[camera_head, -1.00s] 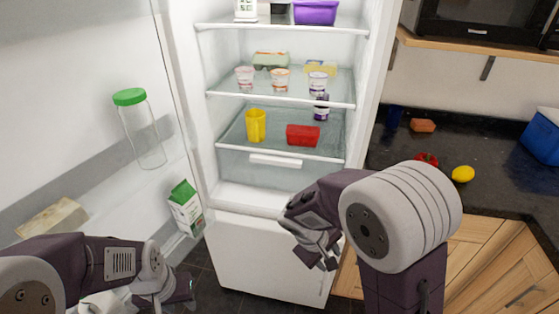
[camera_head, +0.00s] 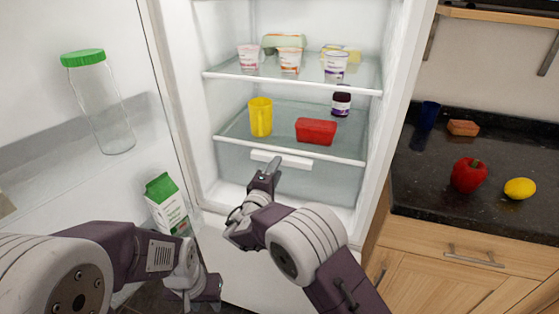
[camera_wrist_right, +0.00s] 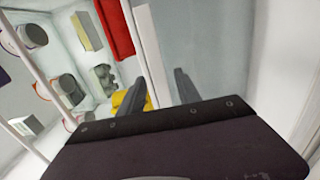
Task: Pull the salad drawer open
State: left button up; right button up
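The salad drawer (camera_head: 322,186) is a clear, frosted bin under the lowest glass shelf of the open fridge. It appears closed. Its white bar handle (camera_head: 299,162) runs along the top of its front, and shows as a pale strip in the right wrist view (camera_wrist_right: 151,48). My right gripper (camera_head: 271,170) is at the handle's left part. In the right wrist view its two dark fingers (camera_wrist_right: 159,92) are apart, with the handle strip running between them; contact cannot be told. My left gripper (camera_head: 207,291) hangs low by the fridge door, away from the drawer; its finger gap is unclear.
A yellow cup (camera_head: 261,117), a red box (camera_head: 316,130) and a dark jar (camera_head: 341,101) stand on the shelf above the drawer. The open fridge door at left holds a green-lidded jar (camera_head: 105,105) and a carton (camera_head: 168,204). A counter (camera_head: 450,206) lies at right.

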jog(key=shift+p+x, duration=0.3)
jog(key=shift+x, duration=1.05)
jog(key=shift+s, duration=0.15)
grip_shut()
jog(key=shift+f, duration=0.15)
